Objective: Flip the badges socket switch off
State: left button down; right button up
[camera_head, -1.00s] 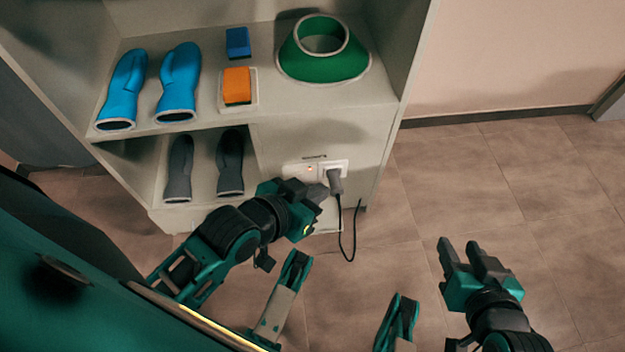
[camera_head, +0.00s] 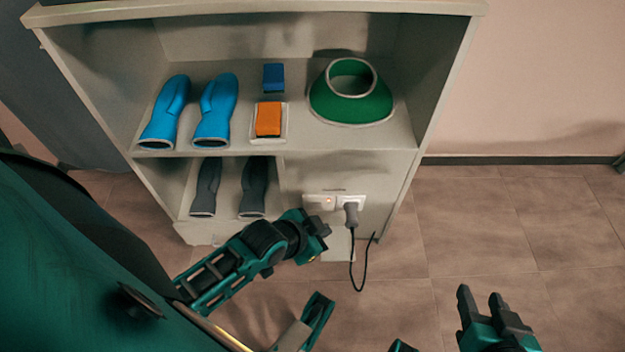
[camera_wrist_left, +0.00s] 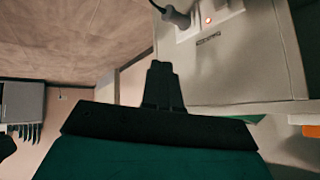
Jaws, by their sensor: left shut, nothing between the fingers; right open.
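The white socket plate (camera_head: 319,203) is on the lower right front of the cabinet, with a small lit red light on its left half. A grey plug (camera_head: 351,212) sits in its right half, its black cord hanging down. In the left wrist view the socket plate (camera_wrist_left: 229,11) is at the top, with the red light lit, the plug beside it and a small label. My left gripper (camera_head: 322,231) is shut and empty, just below the plate in the picture and apart from it. My right gripper (camera_head: 481,302) is open and empty over the floor at the right.
The cabinet shelf (camera_head: 340,141) holds blue gloves (camera_head: 215,110), a blue block (camera_head: 273,77), an orange block (camera_head: 268,119) on a white tray and a green collar (camera_head: 350,98). Grey gloves (camera_head: 206,187) stand below. The floor to the right is clear.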

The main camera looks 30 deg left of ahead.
pick_arm(q)
jog(key=w+a+f+m+y+p, duration=0.1)
jog(key=a+f+m+p, duration=0.2)
jog(key=a+f, duration=0.4)
notch_tip(320, 180, down, 2)
jog(key=shift+w+a+f+m, duration=0.2)
jog(key=shift+w+a+m, duration=0.1)
jog(key=shift+w+m, duration=0.15)
pick_arm(e)
jog(key=r, duration=0.2)
jog(key=shift+s+d+r, duration=0.1)
jog(key=shift+d+r, duration=0.25)
jog(key=shift+d, duration=0.05)
